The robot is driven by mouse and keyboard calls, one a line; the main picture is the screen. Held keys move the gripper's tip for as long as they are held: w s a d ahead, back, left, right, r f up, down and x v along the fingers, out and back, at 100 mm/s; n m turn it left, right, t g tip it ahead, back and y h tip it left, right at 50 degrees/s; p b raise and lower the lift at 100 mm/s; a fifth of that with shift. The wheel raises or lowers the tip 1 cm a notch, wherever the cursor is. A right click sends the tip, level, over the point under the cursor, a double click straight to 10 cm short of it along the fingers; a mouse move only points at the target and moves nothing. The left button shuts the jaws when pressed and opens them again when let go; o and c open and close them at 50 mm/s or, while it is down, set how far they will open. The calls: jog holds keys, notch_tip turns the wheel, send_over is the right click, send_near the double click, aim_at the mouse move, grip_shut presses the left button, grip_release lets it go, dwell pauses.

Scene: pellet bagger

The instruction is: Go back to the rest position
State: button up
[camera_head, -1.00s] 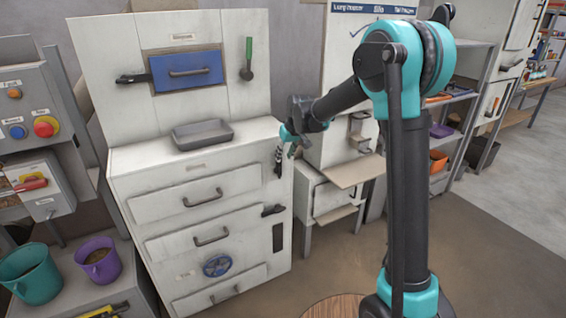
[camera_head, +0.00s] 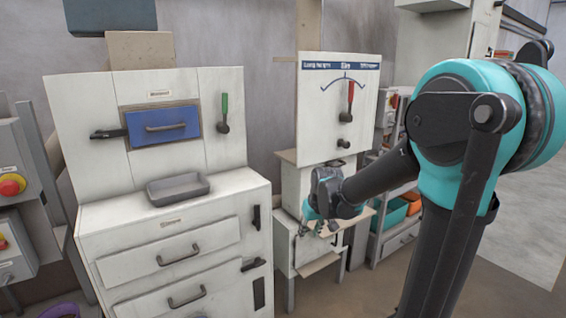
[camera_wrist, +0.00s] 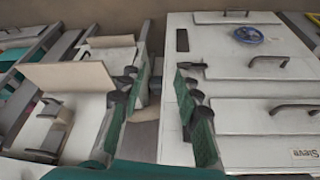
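My gripper (camera_head: 318,228) hangs in front of the small white bench of the dial machine in the head view, to the right of the drawer cabinet. In the wrist view its two green-padded fingers (camera_wrist: 162,75) stand apart with nothing between them. The gap faces the space between the white drawer cabinet (camera_wrist: 245,85) and the bench with a wooden board (camera_wrist: 65,76). My gripper appears to touch nothing. My arm reaches in from the right of the head view, bent at its teal joint.
A dial panel (camera_head: 340,100) with a red pointer stands behind my gripper. Shelves with bins (camera_head: 395,210) stand further right.

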jog(key=s+d+f+m, duration=0.1)
jog(key=s+d+f, duration=0.1)
jog(key=s, duration=0.4)
jog(key=s+d+f+m+h, duration=0.1)
jog(key=s+d+f, duration=0.2)
jog(key=s+d, duration=0.2)
jog(key=s+d+f+m, duration=0.1)
jog(key=s+d+f, duration=0.1)
jog(key=s, duration=0.7)
jog(key=shift+s+d+f, duration=0.15)
jog(key=shift+d+f, duration=0.2)
jog(key=shift+d, duration=0.45)
